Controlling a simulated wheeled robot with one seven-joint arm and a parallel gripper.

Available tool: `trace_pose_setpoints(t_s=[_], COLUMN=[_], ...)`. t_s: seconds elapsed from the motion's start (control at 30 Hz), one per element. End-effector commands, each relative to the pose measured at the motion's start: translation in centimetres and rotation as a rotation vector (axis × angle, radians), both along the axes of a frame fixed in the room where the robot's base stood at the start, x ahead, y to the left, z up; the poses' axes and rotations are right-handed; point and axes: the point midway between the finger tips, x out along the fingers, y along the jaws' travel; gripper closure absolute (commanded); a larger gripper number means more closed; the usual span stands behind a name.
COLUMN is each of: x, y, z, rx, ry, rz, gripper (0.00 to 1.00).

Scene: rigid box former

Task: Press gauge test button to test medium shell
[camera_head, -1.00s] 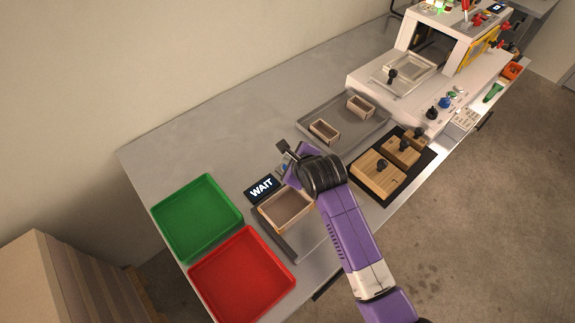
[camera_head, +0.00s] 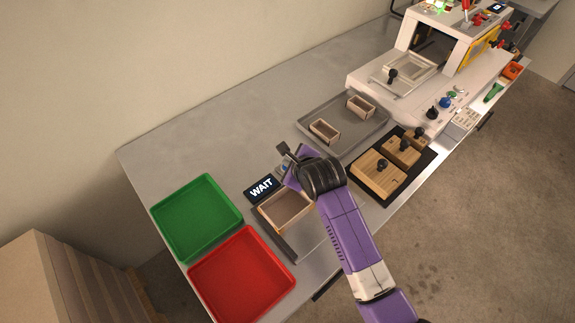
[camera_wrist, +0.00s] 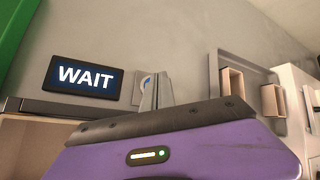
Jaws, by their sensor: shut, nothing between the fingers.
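The medium shell (camera_head: 286,208), an open wooden-coloured box, sits on the gauge beside the display, left of my forearm; part of it also shows at the lower left of the wrist view (camera_wrist: 22,140). The black display (camera_head: 262,188) reads WAIT, and it reads the same in the wrist view (camera_wrist: 85,78). The blue test button (camera_wrist: 146,84) is right of the display, partly hidden behind my fingers. My gripper (camera_head: 283,149) is shut and empty, above the bench near the button. Its fingers (camera_wrist: 156,92) stand close in front of the button; whether they touch it cannot be told.
A green tray (camera_head: 157,219) and a red tray (camera_head: 201,293) lie to the left. A grey tray (camera_head: 352,144) with two small shells is to the right, near wooden blocks with black knobs (camera_head: 380,176). The forming machine (camera_head: 455,45) stands at the far right. The back bench is clear.

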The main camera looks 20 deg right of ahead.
Motion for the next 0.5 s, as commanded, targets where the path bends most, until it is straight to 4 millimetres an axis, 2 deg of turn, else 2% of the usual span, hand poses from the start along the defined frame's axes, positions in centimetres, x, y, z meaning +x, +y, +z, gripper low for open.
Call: trace_pose_setpoints(t_s=[0.5], x=[-0.02], y=[-0.01], z=[-0.64], rx=[0.000], ry=[0.000], rz=[0.000], gripper=[1.00])
